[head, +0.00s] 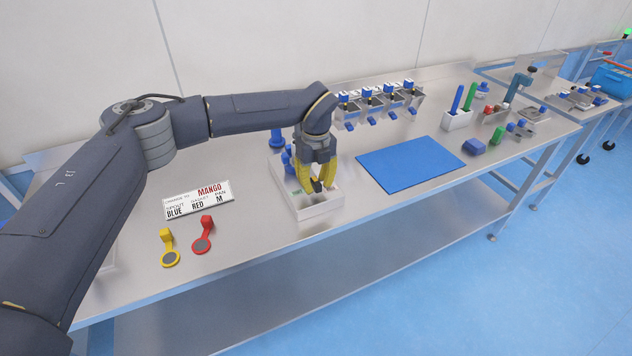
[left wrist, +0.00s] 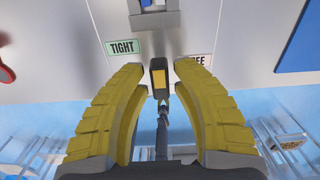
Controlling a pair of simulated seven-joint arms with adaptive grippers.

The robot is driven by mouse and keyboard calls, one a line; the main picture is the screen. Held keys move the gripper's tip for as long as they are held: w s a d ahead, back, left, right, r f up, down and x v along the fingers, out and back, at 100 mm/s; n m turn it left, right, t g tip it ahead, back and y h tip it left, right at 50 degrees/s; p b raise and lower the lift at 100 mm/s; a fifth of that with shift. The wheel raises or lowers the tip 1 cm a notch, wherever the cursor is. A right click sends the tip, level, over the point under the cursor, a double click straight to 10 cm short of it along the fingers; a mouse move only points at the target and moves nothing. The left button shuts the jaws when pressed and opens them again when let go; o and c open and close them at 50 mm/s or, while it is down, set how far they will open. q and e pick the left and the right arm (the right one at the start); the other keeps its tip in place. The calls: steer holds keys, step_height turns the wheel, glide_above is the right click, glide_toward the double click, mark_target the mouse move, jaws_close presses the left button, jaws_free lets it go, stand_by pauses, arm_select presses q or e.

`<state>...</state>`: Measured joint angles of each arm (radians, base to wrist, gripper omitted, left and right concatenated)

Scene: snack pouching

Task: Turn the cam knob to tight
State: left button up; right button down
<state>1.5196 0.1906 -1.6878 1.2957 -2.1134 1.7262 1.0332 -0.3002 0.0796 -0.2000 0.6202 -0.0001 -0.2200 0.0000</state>
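The cam knob, black with a yellow face, shows in the left wrist view (left wrist: 159,78) between my yellow fingertips. A green TIGHT label (left wrist: 122,47) lies to the left of it, and a pale FREE label (left wrist: 197,58), partly hidden by a finger, to the right. The knob belongs to a white fixture (head: 312,209) on the bench. My left gripper (head: 318,184) points down over this fixture, its fingers on either side of the knob. Narrow gaps seem to show beside the knob, so the fingers look open around it. My right gripper is in no view.
Blue parts (head: 287,158) stand behind the gripper.

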mark_target(316, 181)
arm_select(q)
steer(key=shift+o, duration=1.2)
step_height(316, 181, up, 12)
